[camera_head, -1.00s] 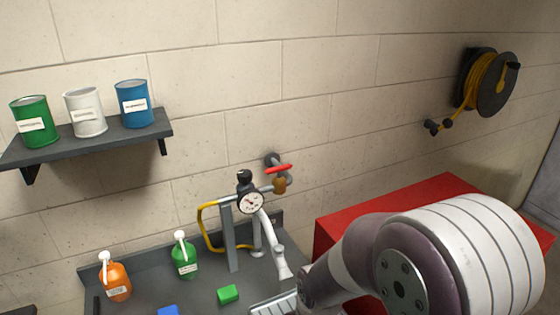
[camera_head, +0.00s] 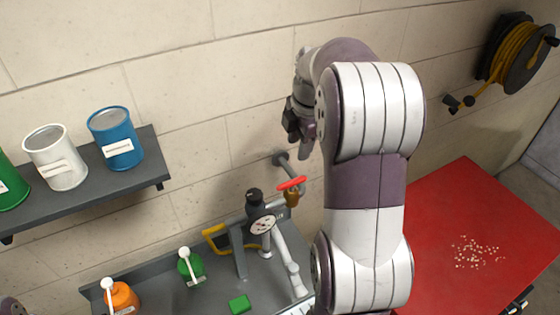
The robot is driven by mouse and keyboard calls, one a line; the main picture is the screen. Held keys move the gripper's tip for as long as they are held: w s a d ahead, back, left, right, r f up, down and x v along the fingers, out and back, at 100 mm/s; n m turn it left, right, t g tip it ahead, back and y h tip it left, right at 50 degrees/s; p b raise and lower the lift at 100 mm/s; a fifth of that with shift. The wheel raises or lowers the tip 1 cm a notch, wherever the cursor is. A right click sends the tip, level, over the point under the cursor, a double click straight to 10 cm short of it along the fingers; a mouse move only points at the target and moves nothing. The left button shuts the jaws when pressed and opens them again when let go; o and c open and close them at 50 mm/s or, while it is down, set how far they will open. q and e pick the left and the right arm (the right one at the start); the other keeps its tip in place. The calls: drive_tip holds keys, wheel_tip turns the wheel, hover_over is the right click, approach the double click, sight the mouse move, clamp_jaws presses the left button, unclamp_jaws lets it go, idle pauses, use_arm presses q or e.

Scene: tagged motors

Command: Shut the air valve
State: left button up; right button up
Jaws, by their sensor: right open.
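The air valve is a red lever handle (camera_head: 291,183) on a grey pipe (camera_head: 288,165) that comes out of the wall, with a brass-coloured fitting (camera_head: 291,199) under it. The handle lies roughly across the pipe in the head view. A round pressure gauge (camera_head: 263,224) with a black knob (camera_head: 254,197) sits just left of it. My right gripper (camera_head: 299,136) is open and empty, above the handle in the picture and apart from it. My right arm covers the area right of the valve. My left gripper is out of view.
A grey shelf (camera_head: 148,179) with paint cans is on the wall at left. Below are an orange bottle (camera_head: 121,296), a green bottle (camera_head: 190,266) and a green block (camera_head: 239,304) on the bench. A red tabletop (camera_head: 440,220) and a yellow hose reel (camera_head: 518,52) are at right.

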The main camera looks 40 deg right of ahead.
drive_tip(key=s+f+b, duration=0.1)
drive_tip(key=s+b, duration=0.1)
drive_tip(key=b, duration=0.4)
approach(295, 180)
drive_tip(key=s+f, duration=0.1)
drive_tip(key=f, duration=0.1)
drive_tip(key=shift+n, duration=0.4)
drive_tip(key=w+f+p, duration=0.2)
drive_tip(key=f+p, duration=0.1)
drive_tip(key=shift+w+f, duration=0.1)
drive_tip(key=shift+w, duration=0.05)
drive_tip(key=shift+w+d+f+p, duration=0.15)
drive_tip(key=shift+f+p, duration=0.3)
drive_tip(key=shift+f, duration=0.75)
drive_tip(key=shift+s+a+f, duration=0.2)
drive_tip(key=shift+s+f, duration=0.05)
drive_tip(key=shift+s, duration=0.15)
drive_tip(key=shift+w, duration=0.15)
drive_tip(key=shift+w+f, duration=0.1)
drive_tip(key=shift+w, duration=0.05)
drive_tip(key=c, duration=0.5)
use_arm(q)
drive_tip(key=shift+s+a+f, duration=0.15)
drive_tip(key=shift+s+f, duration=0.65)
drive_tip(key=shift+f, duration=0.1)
use_arm(e)
drive_tip(key=shift+d, duration=0.1)
clamp_jaws()
